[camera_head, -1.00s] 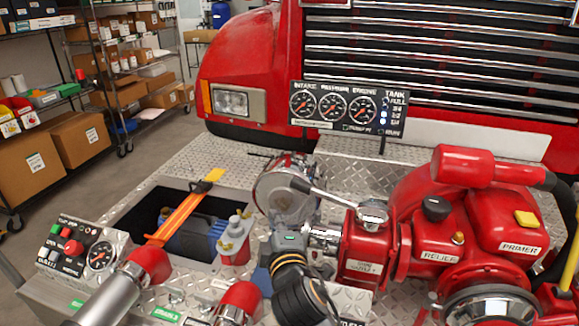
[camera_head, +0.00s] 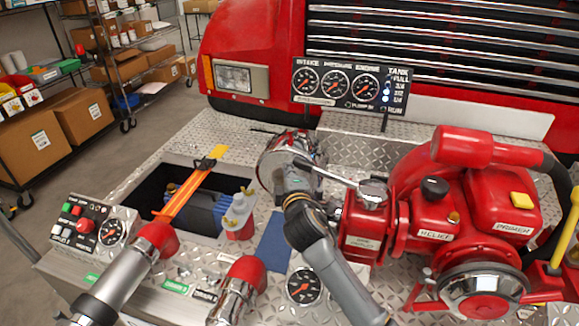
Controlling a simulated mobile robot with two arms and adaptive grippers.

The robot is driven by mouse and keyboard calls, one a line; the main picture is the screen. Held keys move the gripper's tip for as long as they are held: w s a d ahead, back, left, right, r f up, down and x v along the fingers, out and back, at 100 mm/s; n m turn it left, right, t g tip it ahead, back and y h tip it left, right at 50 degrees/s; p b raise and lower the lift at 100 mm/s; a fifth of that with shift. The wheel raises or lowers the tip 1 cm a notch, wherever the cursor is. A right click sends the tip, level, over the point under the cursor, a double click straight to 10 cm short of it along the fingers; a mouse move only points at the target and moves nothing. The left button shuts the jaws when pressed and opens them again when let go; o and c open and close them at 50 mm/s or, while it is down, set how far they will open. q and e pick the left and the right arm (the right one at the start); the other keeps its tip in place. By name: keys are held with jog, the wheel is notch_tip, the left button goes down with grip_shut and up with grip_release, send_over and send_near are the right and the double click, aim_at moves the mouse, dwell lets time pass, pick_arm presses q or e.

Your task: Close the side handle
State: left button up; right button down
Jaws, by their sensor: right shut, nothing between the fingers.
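The side handle (camera_head: 335,174) is a silver lever on the red pump's left side. It slants from the round silver cap (camera_head: 272,168) down right to a silver hub on the red valve body (camera_head: 365,222). My right arm comes up from the bottom middle, and its right gripper (camera_head: 294,194) is at the cap's lower edge, below the lever's left end. The fingers are shut and empty, mostly hidden by the wrist; I cannot tell whether they touch the cap or lever. My left gripper is not in view.
The red pump (camera_head: 470,205) fills the right side. A gauge panel (camera_head: 350,84) stands behind. An open bin (camera_head: 150,195) with an orange strap, a control box (camera_head: 85,228) and red-ended silver pipes (camera_head: 156,240) lie left. Diamond plate between is partly clear.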

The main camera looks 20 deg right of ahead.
aim_at(294, 162)
jog(key=shift+m+h, duration=0.5)
jog(key=shift+h, duration=0.2)
jog(key=shift+w+d, duration=0.7)
jog(key=shift+w, duration=0.15)
jog(key=shift+w+d, duration=0.65)
jog(key=shift+w, duration=0.2)
